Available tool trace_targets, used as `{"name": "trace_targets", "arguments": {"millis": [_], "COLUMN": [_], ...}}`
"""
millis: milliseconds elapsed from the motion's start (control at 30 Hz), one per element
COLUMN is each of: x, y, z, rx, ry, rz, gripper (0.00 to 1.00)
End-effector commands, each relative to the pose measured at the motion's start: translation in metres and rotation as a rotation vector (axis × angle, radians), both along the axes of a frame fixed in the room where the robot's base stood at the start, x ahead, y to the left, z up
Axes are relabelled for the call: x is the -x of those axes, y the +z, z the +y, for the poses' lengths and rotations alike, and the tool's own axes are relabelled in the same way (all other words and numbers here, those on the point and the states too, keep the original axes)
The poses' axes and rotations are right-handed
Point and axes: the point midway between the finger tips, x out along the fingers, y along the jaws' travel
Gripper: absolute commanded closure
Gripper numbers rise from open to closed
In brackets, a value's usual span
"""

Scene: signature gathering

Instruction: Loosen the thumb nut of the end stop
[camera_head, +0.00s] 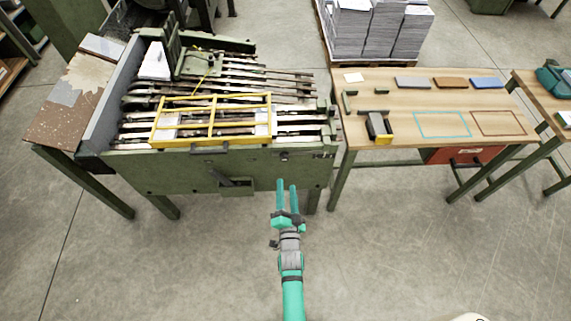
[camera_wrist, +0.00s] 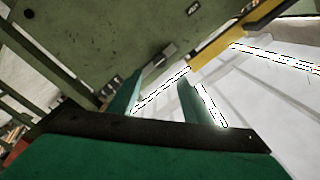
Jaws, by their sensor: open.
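A green signature gathering machine (camera_head: 135,172) stands ahead on the left. Among the bars on its bed is an upright green bracket (camera_head: 200,64), possibly the end stop. I cannot make out a thumb nut on it. My gripper (camera_head: 287,187) is open and empty, in front of the machine's front panel near its right end, and well apart from the bracket. In the wrist view my gripper (camera_wrist: 160,78) shows two teal fingers spread apart, with the green front panel (camera_wrist: 110,35) beyond them.
A yellow guard frame (camera_head: 211,120) covers part of the bed; its yellow edge (camera_wrist: 218,50) shows in the wrist view. A dark lever (camera_head: 232,178) sticks out of the front panel. A wooden bench (camera_head: 440,103) holds small blocks. Bare floor (camera_head: 400,240) is clear.

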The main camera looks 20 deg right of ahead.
Motion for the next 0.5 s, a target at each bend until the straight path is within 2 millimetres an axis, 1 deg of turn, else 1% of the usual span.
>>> {"name": "trace_targets", "arguments": {"millis": [233, 500], "x": [-0.023, -0.068], "y": [0.0, 0.001], "z": [-0.008, -0.021], "rx": [-0.009, -0.008], "ry": [-0.003, -0.003], "rz": [-0.005, -0.005], "gripper": [0.55, 0.55]}}
